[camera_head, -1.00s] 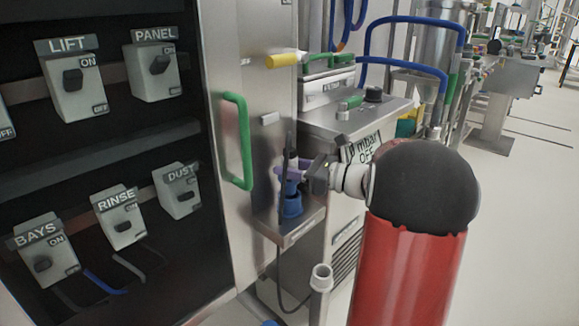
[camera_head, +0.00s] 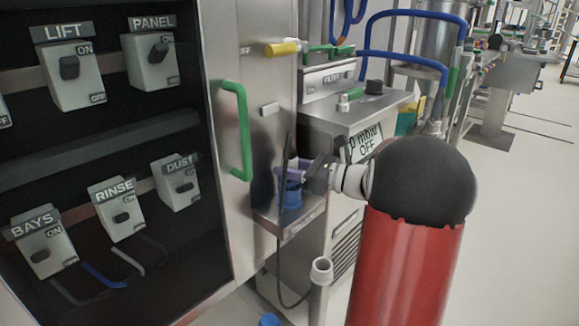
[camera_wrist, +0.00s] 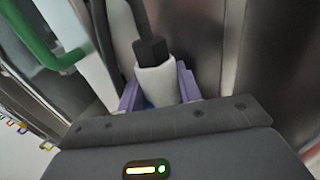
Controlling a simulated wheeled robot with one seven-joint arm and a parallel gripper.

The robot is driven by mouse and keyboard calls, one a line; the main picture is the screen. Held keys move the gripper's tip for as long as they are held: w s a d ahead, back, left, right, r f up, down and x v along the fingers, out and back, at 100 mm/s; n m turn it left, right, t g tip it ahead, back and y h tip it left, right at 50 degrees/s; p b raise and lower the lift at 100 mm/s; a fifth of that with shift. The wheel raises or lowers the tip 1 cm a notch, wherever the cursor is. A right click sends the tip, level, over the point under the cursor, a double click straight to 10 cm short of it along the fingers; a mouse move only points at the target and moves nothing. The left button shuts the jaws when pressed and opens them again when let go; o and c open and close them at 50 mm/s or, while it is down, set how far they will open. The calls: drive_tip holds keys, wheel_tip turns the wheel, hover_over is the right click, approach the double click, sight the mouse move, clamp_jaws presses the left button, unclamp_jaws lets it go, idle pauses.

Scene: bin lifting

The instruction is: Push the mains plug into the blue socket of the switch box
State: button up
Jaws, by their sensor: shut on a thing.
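My gripper (camera_head: 284,170) has purple fingers and is shut on the mains plug. In the wrist view the plug (camera_wrist: 158,84) is a white body between the fingers, with a black sleeve and cable leaving its upper end. The blue socket (camera_head: 291,196) stands on a small metal ledge, directly below my fingers in the head view. A little blue shows behind the plug in the wrist view. The plug's lower end is hidden, so I cannot tell whether it touches or enters the socket.
A steel cabinet with a green handle (camera_head: 237,130) stands left of my gripper, beside a panel of labelled switches. A filter unit (camera_head: 345,112) is close behind. The dark cable (camera_head: 280,270) hangs below the ledge. Open floor lies to the right.

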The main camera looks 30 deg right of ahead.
drive_tip(key=shift+f, duration=0.85)
idle(0.8)
drive_tip(key=o, duration=1.2)
drive_tip(key=shift+o, duration=0.2)
drive_tip(key=v, duration=0.7)
drive_tip(key=shift+s+d+b, duration=0.25)
drive_tip(key=shift+s+b, duration=0.05)
drive_tip(key=shift+b, duration=0.1)
drive_tip(key=shift+d, duration=0.1)
